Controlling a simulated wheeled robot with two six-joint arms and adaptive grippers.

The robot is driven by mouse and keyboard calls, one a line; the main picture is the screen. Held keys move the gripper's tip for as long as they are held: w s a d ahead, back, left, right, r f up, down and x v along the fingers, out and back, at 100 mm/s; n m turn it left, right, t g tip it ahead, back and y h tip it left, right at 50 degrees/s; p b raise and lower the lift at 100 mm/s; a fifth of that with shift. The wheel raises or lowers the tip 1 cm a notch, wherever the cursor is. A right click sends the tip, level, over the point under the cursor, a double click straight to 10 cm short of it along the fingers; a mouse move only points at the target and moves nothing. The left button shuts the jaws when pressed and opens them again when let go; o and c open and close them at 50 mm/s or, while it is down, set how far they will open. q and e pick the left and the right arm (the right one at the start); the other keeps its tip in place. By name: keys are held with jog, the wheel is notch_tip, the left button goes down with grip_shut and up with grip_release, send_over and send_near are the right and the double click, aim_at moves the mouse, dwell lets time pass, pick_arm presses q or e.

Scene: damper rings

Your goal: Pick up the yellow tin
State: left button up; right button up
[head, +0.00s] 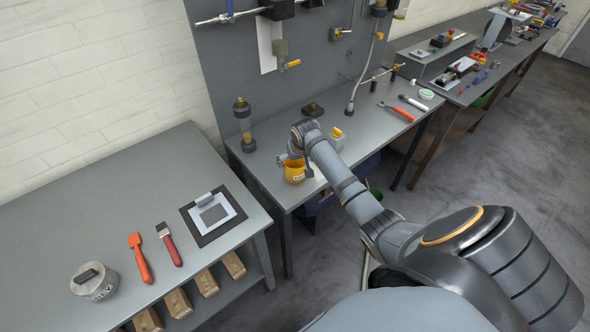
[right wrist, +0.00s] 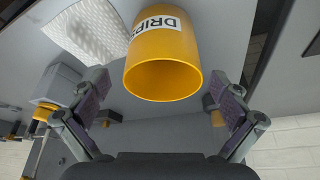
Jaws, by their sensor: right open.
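The yellow tin (head: 293,174) stands near the front edge of the middle workbench in the head view. In the right wrist view the yellow tin (right wrist: 163,50) shows its round open mouth and a white label reading "DRIPS". My right gripper (head: 296,159) is at the tin, coming from behind it, and partly hides it. In the right wrist view my right gripper (right wrist: 158,82) is open, with one finger on each side of the tin. Gaps show between fingers and tin, and nothing is held. My left gripper is not in view.
A grey box (head: 337,142) with a yellow knob stands close to the right of the gripper. A white ribbed pad (right wrist: 88,28) lies beside the tin. The left bench (head: 60,220) holds brushes and a round can.

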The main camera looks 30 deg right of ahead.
aim_at(294, 166)
jog(key=shift+w+p+x, duration=0.15)
jog(key=shift+p+x, duration=0.1)
jog(key=shift+x, duration=1.15)
jog(key=shift+w+p+x, duration=0.1)
jog(key=shift+p+x, duration=0.15)
jog(key=shift+x, duration=1.15)
jog(key=shift+s+a+r, duration=0.1)
jog(key=shift+r, duration=0.1)
jog(key=c, duration=1.3)
